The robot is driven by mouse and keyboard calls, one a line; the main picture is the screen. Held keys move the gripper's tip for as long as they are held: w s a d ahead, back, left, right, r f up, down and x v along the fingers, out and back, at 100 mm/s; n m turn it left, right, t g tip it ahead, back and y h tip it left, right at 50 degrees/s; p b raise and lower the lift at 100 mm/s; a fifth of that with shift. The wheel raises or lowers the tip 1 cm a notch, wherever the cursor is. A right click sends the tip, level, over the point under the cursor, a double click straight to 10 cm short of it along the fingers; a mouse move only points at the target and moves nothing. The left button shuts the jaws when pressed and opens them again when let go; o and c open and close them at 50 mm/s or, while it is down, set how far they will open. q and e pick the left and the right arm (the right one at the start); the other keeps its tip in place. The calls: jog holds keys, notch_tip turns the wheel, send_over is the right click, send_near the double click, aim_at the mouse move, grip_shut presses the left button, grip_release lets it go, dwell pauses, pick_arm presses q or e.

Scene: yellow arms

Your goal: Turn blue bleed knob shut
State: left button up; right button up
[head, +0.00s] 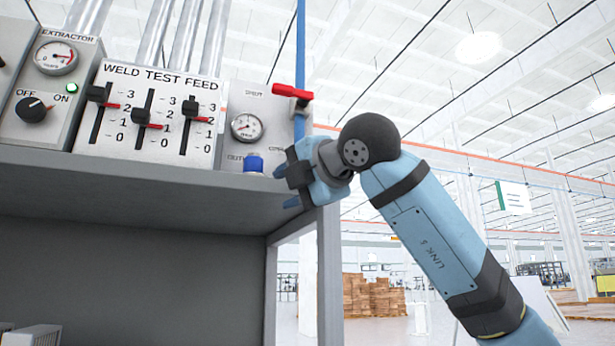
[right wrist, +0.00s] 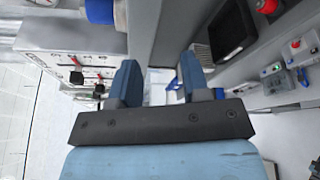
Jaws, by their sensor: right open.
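The blue bleed knob (head: 254,162) sits low on the grey gauge panel (head: 234,98), just above the shelf edge. It also shows cut off at the top edge of the right wrist view (right wrist: 100,10). My right gripper (head: 285,186) is just right of and below the knob in the head view, apart from it. Its two fingers are spread and empty in the right wrist view (right wrist: 158,75). Part of the panel lettering around the knob is hidden by the gripper. My left gripper is not in view.
A red-handled valve (head: 292,92) on a blue pipe stands just above my right gripper. The WELD TEST FEED sliders (head: 146,124) and EXTRACTOR panel (head: 52,88) lie left. The grey shelf edge (head: 150,166) runs below the panels. Open floor lies right of the bench.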

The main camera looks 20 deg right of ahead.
jog(key=s+d+r+m+t+h, duration=0.2)
jog(key=s+d+r+m+h, duration=0.35)
jog(key=r, duration=0.25)
jog(key=shift+n, duration=0.25)
jog(key=w, duration=0.4)
jog(key=w+p, duration=0.1)
jog(key=w, duration=0.4)
jog(key=w+p, duration=0.1)
jog(key=w, duration=0.4)
jog(key=shift+w+d+f, duration=0.1)
jog(key=shift+w+f, duration=0.15)
jog(key=c, duration=0.6)
jog(key=shift+c, duration=0.2)
